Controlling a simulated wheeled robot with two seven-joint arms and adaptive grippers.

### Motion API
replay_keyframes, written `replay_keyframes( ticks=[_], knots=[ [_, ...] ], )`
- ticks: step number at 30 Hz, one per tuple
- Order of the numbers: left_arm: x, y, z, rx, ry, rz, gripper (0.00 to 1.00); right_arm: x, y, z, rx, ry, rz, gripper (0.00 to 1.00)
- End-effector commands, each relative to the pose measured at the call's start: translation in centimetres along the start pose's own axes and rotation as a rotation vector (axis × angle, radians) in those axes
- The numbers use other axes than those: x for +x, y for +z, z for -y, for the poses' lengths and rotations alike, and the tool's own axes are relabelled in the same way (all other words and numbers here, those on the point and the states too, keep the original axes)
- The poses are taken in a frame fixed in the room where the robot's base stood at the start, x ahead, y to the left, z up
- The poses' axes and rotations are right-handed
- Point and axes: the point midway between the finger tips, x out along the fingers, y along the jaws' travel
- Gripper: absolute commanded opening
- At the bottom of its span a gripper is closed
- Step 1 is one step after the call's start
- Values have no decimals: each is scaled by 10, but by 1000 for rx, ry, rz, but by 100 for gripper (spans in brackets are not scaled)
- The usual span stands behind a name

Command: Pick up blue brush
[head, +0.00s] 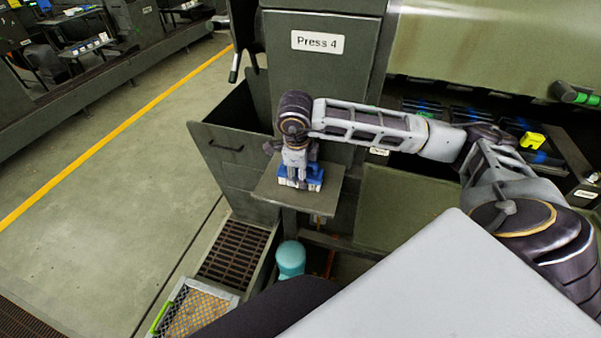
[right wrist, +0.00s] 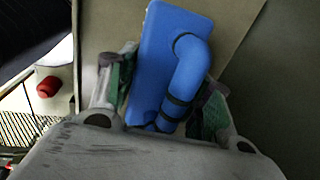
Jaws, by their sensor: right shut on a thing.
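The blue brush (head: 314,184) is on or just above a small grey shelf on the front of Press 4, with pale bristles along its lower edge. I cannot tell whether it touches the shelf. My right gripper (head: 299,176) points down over it and is shut on it, partly hiding it. In the right wrist view, the brush's blue block and bent handle (right wrist: 188,75) lie between the two fingers of my right gripper (right wrist: 165,95). My left gripper is not in view.
The small shelf (head: 328,198) juts out beside an open grey bin (head: 215,145). A brown floor grate (head: 235,254), a teal rounded object (head: 291,260) and a mesh-topped tray (head: 197,312) lie below. A yellow object (head: 532,141) sits at the right. The aisle floor at left is clear.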

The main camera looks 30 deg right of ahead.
Motion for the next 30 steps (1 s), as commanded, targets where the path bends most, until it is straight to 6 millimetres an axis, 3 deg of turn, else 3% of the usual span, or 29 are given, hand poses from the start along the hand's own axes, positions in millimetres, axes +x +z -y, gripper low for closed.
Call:
replay_keyframes(
  ticks=[8, 21, 30],
  knots=[
    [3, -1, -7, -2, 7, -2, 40, -22, 1, 5, 0, -2, 4, 24],
    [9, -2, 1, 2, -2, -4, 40, -81, 1, 16, 0, -2, 3, 24],
    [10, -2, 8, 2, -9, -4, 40, -97, 0, 19, 0, -1, 0, 24]
  ],
)
